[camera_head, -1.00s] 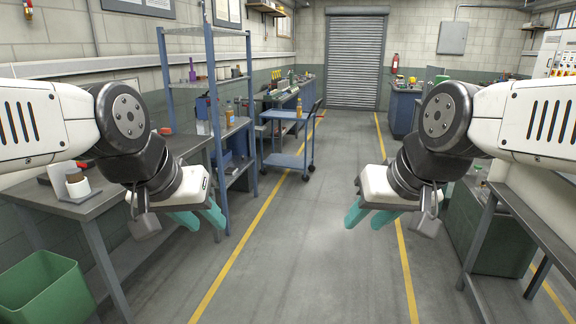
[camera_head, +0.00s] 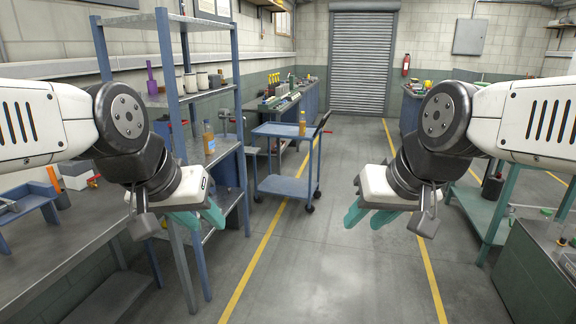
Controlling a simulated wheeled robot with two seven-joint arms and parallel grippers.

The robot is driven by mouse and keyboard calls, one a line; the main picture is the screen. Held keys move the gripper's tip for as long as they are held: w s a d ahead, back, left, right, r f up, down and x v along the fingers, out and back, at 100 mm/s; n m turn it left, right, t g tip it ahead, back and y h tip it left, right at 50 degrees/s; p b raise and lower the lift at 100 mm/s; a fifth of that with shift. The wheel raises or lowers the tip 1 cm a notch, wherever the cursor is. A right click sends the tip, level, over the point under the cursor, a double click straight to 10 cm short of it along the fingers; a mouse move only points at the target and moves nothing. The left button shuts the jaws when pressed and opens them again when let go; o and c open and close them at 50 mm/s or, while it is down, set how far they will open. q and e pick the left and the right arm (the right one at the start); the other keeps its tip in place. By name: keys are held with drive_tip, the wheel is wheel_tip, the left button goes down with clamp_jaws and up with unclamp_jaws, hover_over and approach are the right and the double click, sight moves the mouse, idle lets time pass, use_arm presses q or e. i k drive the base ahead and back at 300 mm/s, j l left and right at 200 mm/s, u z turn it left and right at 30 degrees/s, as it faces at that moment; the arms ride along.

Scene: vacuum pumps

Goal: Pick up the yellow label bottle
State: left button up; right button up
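An orange-yellow bottle (camera_head: 302,124) stands upright on the top shelf of the blue cart (camera_head: 284,131).
The blue shelf rack (camera_head: 167,75) and a grey workbench (camera_head: 60,245) line the left side. Green-legged benches (camera_head: 497,190) stand at the right.

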sight(302, 118)
drive_tip(key=i+l, duration=0.1)
drive_tip(key=i, duration=5.3)
drive_tip(key=j+u, duration=0.05)
drive_tip(key=j, duration=0.05)
